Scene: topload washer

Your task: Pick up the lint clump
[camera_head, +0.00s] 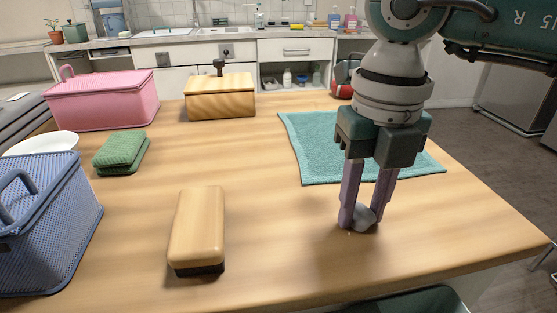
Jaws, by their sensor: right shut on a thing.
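The lint clump (366,213) is a small grey lump low over the wooden table top, right of the middle of the head view. My right gripper (362,217) points straight down, with its two purple fingers closed on the lint clump. The fingertips are at or just above the table surface; I cannot tell whether the clump still touches the wood. Part of the clump is hidden by the fingers. My left gripper is not in view.
A teal towel (310,145) lies behind the right gripper. A wooden brush (197,228) lies left of it. The table's middle is clear.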

